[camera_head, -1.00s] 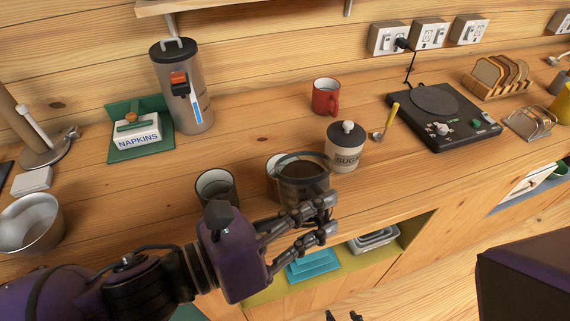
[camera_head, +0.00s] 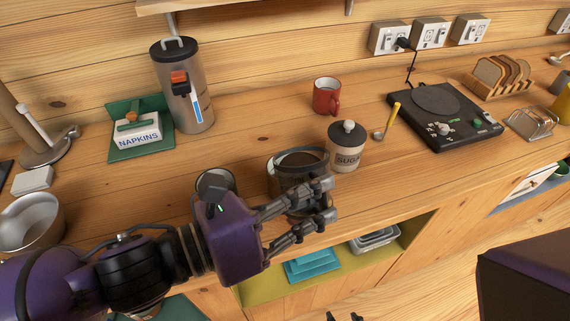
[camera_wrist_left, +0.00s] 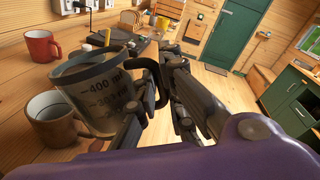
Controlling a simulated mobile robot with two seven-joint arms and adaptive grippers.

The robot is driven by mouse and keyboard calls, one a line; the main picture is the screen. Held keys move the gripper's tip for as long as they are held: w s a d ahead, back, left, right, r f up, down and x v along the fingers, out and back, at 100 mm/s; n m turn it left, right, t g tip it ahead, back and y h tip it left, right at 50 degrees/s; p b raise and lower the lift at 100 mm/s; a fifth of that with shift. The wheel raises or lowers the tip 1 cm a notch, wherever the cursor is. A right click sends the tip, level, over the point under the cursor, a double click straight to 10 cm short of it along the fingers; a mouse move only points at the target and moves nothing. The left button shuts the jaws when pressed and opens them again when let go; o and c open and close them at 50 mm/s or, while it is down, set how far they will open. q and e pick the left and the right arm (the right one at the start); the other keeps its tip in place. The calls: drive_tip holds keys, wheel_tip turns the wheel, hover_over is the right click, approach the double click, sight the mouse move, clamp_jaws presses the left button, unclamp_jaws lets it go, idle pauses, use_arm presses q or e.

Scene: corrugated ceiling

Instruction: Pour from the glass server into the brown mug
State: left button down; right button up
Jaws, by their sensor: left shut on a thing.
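The glass server (camera_head: 301,163), a clear beaker with ml marks and dark liquid inside, is upright at the counter's front. My left gripper (camera_head: 327,201) is shut on its black handle. In the left wrist view the server (camera_wrist_left: 97,92) stands left of the fingers (camera_wrist_left: 165,110), with its handle (camera_wrist_left: 157,78) between them. The brown mug (camera_wrist_left: 55,122) is upright beside the server in that view. I cannot tell whether the server touches the counter.
The sugar jar (camera_head: 346,150) stands just right of the server. A red mug (camera_head: 326,96) is farther back. A black hot plate (camera_head: 445,118) is to the right.

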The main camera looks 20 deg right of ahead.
use_arm(q)
drive_tip(key=shift+r, duration=0.25)
drive_tip(key=shift+w, duration=0.4)
drive_tip(key=shift+n, duration=0.3)
drive_tip(key=shift+w+r, duration=0.15)
drive_tip(key=shift+w, duration=0.2)
drive_tip(key=shift+n, duration=0.3)
drive_tip(key=shift+w, duration=0.4)
drive_tip(key=shift+r, duration=0.1)
drive_tip(key=shift+n, duration=0.3)
